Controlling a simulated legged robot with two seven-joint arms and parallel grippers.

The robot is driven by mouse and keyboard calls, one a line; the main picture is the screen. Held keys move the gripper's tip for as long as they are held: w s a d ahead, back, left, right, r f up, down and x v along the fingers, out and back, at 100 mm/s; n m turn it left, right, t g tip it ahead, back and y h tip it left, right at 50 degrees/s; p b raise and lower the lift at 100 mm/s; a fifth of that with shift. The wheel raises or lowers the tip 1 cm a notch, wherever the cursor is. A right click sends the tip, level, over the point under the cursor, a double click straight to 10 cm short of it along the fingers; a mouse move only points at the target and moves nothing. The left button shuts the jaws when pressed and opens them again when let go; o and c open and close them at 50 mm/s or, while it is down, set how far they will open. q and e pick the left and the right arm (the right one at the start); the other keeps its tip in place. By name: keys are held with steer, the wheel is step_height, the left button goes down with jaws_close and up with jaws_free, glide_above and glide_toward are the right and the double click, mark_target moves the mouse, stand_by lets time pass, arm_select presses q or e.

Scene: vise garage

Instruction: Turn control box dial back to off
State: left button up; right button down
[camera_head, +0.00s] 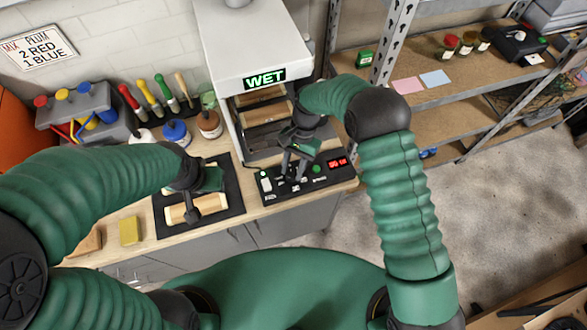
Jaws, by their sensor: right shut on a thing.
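The control box (331,173) is a black panel at the front of the bench, with a red digital display, a green button and a white switch. My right gripper (292,174) reaches down onto the panel and is shut on the dial, which its fingers mostly hide. The dial's setting cannot be read. The white machine (245,40) behind the box shows a green "WET" sign (265,78). My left gripper (191,210) is over a pale wooden block (210,206) on a black mat (228,180); whether its fingers are open or shut is unclear.
A yellow sponge (130,230) lies at the bench's left front. A metal shelf (420,90) with jars stands at the right.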

mark_target(289, 175)
steer(key=shift+a, duration=0.1)
stand_by(0.4)
steer(key=c, duration=1)
jaws_free()
steer(key=shift+r, duration=0.15)
step_height(289, 175, up, 3)
steer(key=shift+w+a+f+b, duration=0.1)
steer(key=shift+w+b, duration=0.05)
steer(key=shift+b, duration=0.95)
steer(key=s+b, duration=0.1)
steer(key=s, duration=0.4)
steer(key=s+r+b, duration=0.1)
steer(key=s, duration=0.5)
steer(key=s+b, duration=0.1)
steer(key=s, duration=0.4)
steer(key=shift+s+r, duration=0.15)
steer(key=shift+r, duration=0.25)
